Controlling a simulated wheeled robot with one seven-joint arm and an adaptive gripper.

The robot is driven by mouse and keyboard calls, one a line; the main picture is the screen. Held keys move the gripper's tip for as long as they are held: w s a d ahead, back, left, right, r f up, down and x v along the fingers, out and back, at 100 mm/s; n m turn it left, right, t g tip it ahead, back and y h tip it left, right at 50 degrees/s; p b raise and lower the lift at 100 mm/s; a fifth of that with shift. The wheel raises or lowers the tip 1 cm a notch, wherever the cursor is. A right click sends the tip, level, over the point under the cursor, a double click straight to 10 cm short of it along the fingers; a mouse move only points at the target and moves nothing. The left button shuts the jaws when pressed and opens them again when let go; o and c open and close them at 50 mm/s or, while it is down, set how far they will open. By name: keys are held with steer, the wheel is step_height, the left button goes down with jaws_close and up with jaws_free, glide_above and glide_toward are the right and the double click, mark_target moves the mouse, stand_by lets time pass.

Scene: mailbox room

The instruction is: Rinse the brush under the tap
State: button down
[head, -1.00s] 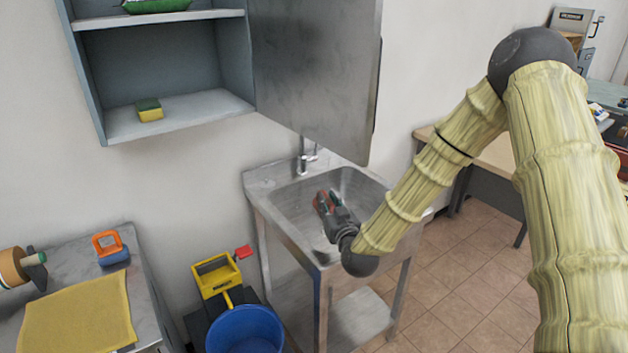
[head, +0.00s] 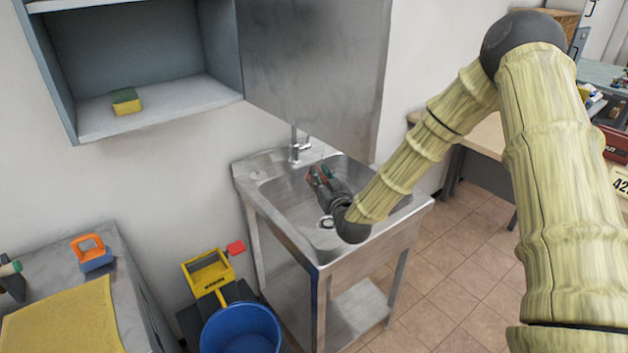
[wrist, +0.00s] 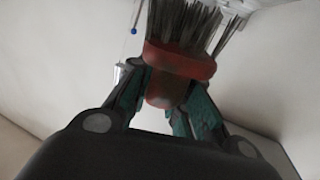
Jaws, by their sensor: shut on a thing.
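My gripper (head: 320,177) is over the sink basin (head: 287,203), a little below and right of the tap (head: 295,152) in the head view. It is shut on the brush, whose red part (head: 311,174) shows small between the fingers. In the wrist view the brush (wrist: 180,62) has a red-brown body and dark bristles pointing up and away, and the teal fingers (wrist: 166,98) press its sides. The brush looks apart from the tap. I cannot tell whether water runs.
An open cabinet door (head: 310,75) hangs over the sink. A yellow-green sponge (head: 126,101) lies on the cabinet shelf. A blue bucket (head: 240,330) and yellow wringer (head: 208,272) stand left of the sink. An orange-handled tool (head: 90,252) and yellow cloth (head: 65,325) are on the left table.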

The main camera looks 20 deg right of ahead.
steer(key=shift+w+d+f, duration=0.25)
steer(key=shift+w+d, duration=0.45)
steer(key=shift+d, duration=0.1)
steer(key=w+d+f+b, duration=0.1)
steer(key=w+d+b, duration=0.1)
steer(key=w+d, duration=0.3)
steer(key=shift+w+f, duration=0.25)
steer(key=shift+w, duration=0.35)
steer(key=shift+s+d, duration=0.2)
steer(key=shift+d, duration=0.05)
steer(key=shift+s+d, duration=0.2)
steer(key=shift+d, duration=0.1)
steer(key=shift+w+a, duration=0.2)
steer(key=shift+a, duration=0.05)
stand_by(0.4)
steer(key=shift+w+a+b, duration=0.2)
steer(key=shift+a+b, duration=0.05)
steer(key=shift+b, duration=0.1)
steer(key=shift+s+d, duration=0.2)
steer(key=shift+d, duration=0.05)
steer(key=shift+s+d, duration=0.2)
steer(key=shift+d, duration=0.05)
